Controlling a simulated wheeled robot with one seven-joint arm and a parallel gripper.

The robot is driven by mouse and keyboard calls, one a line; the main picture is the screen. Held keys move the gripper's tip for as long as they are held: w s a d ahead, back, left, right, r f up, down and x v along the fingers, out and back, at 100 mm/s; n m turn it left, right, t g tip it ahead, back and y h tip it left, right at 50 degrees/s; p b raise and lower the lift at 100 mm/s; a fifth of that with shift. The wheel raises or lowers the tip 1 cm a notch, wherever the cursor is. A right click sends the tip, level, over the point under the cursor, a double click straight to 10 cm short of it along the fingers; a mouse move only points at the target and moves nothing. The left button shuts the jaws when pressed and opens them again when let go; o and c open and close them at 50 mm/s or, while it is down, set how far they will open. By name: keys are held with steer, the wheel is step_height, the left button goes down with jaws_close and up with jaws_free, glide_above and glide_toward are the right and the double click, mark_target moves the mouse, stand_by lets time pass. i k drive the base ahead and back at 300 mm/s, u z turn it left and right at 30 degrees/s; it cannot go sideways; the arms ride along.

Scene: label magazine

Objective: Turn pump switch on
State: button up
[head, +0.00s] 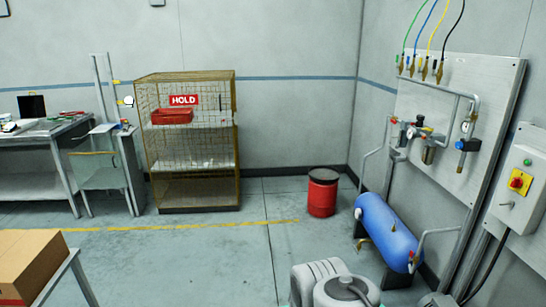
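A pale grey control box (516,150) is at the right edge of the head view. It has a red rotary knob on a yellow plate (519,182) and a small green part (528,162) above it. A small silver lever (507,205) sticks out at its lower left. No readable label shows which of these is the pump switch, and I cannot tell its setting. My gripper is not in view.
A grey panel with pipes and valves (490,90) stands left of the box. A blue tank (386,232) lies below it. A red drum (322,195), a wire cage marked HOLD (191,183) and a cardboard box (32,262) are further left.

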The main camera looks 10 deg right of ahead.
mark_target(516, 182)
steer(key=i, duration=0.65)
steer(key=z, duration=2.7)
steer(key=i, duration=0.7)
steer(key=u, duration=2.15)
steer(key=i, duration=1)
steer(key=z, duration=0.05)
